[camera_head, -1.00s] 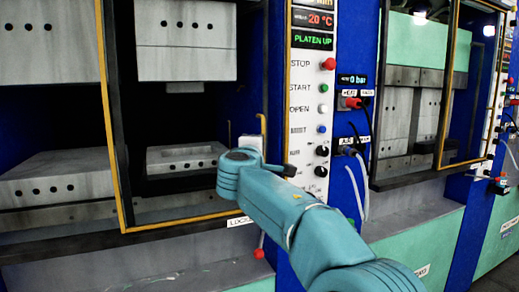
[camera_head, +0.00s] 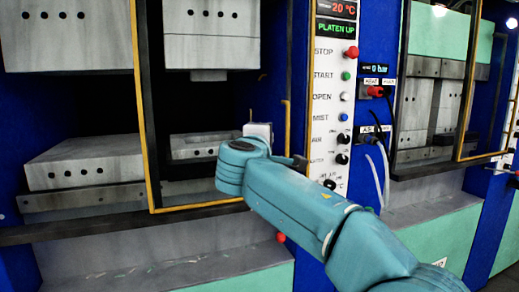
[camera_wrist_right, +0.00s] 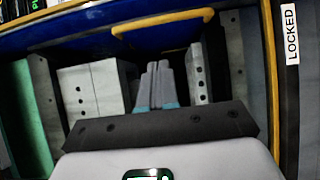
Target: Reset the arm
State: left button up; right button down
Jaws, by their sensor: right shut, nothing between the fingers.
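My right arm (camera_head: 300,205) reaches in from the lower right of the head view, in front of the press, and its wrist hides the gripper there. In the right wrist view my right gripper (camera_wrist_right: 158,72) is shut, its grey fingers together with nothing between them. A yellow handle (camera_wrist_right: 160,27) lies beyond the fingertips, apart from them in the picture. My left gripper is not in view.
The press has a yellow-edged door frame (camera_head: 146,110), a lower grey block (camera_head: 85,163) and an upper block (camera_head: 212,48). Right of it stand a control panel (camera_head: 333,100) reading PLATEN UP and a second press (camera_head: 430,110). A LOCKED label (camera_wrist_right: 292,37) shows in the wrist view.

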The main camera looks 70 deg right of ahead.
jog(key=w+a+f+n+t+y+p, duration=0.1)
jog(key=w+a+f+n+t+y, duration=0.15)
jog(key=w+a+f, duration=0.45)
jog(key=w+a+f+n+t+y+p, duration=0.1)
jog(key=w+a+f+n+t+y, duration=0.2)
jog(key=w+f, duration=0.65)
jog(key=w+a+f+g+y+p, duration=0.1)
jog(key=w+a+f+y, duration=0.3)
jog(key=a+f, duration=0.55)
jog(key=w+a+f+g+y+p, duration=0.15)
jog(key=a+f+y, duration=0.4)
jog(key=f, duration=0.75)
jog(key=s+a+f+m+g+y+p, duration=0.1)
jog(key=s+a+f+y, duration=0.2)
jog(key=a+f, duration=0.45)
jog(key=s+a+f+m+g+y, duration=0.1)
jog(key=s+a+f+y, duration=0.15)
jog(key=a+f, duration=0.45)
jog(key=s+a+f+m+g+p, duration=0.1)
jog(key=s+a+f+m, duration=0.2)
jog(key=s, duration=0.4)
jog(key=s+a+f+m+g+y+p, duration=0.1)
jog(key=s+a+f+m, duration=0.3)
jog(key=s+a+f, duration=0.2)
jog(key=shift+s+a+g+p, duration=0.35)
jog(key=shift+s+a+g, duration=0.05)
jog(key=shift+s+a, duration=0.6)
